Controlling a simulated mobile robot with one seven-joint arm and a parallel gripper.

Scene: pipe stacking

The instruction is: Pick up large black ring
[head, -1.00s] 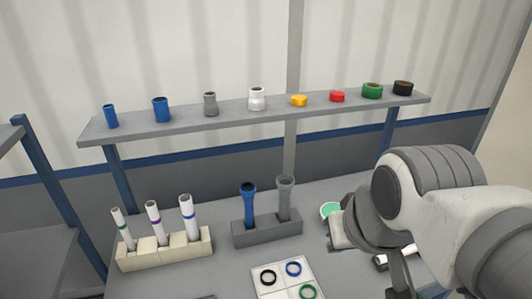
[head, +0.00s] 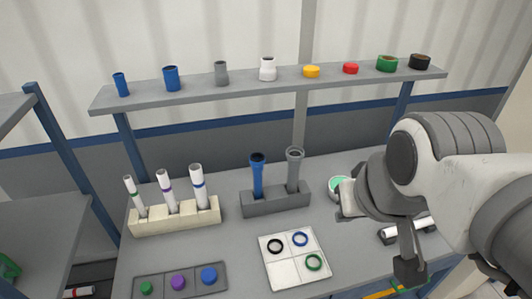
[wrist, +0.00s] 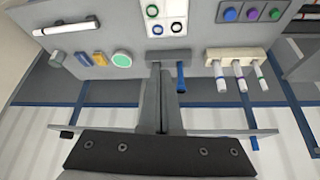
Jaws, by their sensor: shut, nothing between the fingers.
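A black ring (head: 275,246) lies flat on the back left square of a white four-square tray (head: 281,272). It also shows in the upside-down wrist view (wrist: 176,27), near the top edge. A thick black ring-like piece (head: 420,62) sits at the right end of the wall shelf. My gripper (wrist: 164,70) is shut and empty in the wrist view. Its fingers point toward the table and appear apart from both black pieces.
A blue ring (head: 300,239) and a green ring (head: 314,262) share the tray. Behind it stand a grey holder (head: 277,202) with two tubes and a cream rack (head: 175,220) with white tubes. A grey panel (head: 162,292) with coloured knobs lies front left.

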